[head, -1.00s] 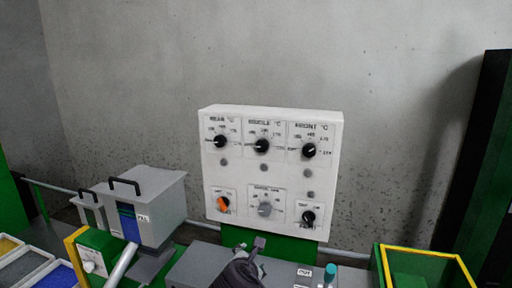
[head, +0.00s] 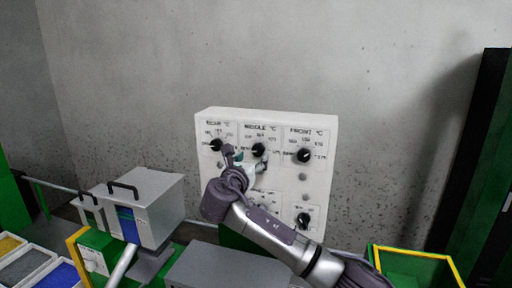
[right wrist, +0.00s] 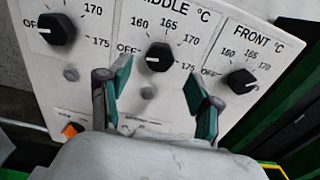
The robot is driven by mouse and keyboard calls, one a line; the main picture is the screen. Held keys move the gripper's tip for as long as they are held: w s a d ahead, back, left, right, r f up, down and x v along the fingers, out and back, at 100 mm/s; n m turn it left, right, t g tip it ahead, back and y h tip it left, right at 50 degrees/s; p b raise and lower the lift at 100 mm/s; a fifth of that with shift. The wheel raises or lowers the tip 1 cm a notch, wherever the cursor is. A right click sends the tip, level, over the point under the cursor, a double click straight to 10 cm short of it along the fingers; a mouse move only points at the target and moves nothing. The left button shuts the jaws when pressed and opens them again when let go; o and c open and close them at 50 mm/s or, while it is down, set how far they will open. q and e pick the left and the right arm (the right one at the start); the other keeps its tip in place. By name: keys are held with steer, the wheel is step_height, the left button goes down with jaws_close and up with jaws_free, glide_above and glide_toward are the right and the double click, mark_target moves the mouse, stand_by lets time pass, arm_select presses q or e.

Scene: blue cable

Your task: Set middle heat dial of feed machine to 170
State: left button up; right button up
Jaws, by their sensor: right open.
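The white control panel (head: 320,180) of the feed machine stands against the wall with three black heat dials along its top. The middle heat dial (head: 259,149) also shows in the right wrist view (right wrist: 158,57), its pointer toward the lower left, near OFF. My right gripper (head: 247,158) is in front of the panel, just below the middle dial. In the right wrist view my right gripper (right wrist: 158,88) is open, its teal-padded fingers either side of and below the dial, apart from it. My left gripper is not in view.
Lower switches, including an orange one (right wrist: 72,130), are partly hidden. A grey box (head: 158,205) stands left of the panel; a yellow-rimmed green bin (head: 415,252) is at right.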

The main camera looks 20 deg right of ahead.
mark_target(257, 152)
steer(key=shift+p+x, duration=0.55)
steer(key=shift+x, duration=1.55)
steer(key=shift+c, duration=0.3)
steer(key=c, duration=1.1)
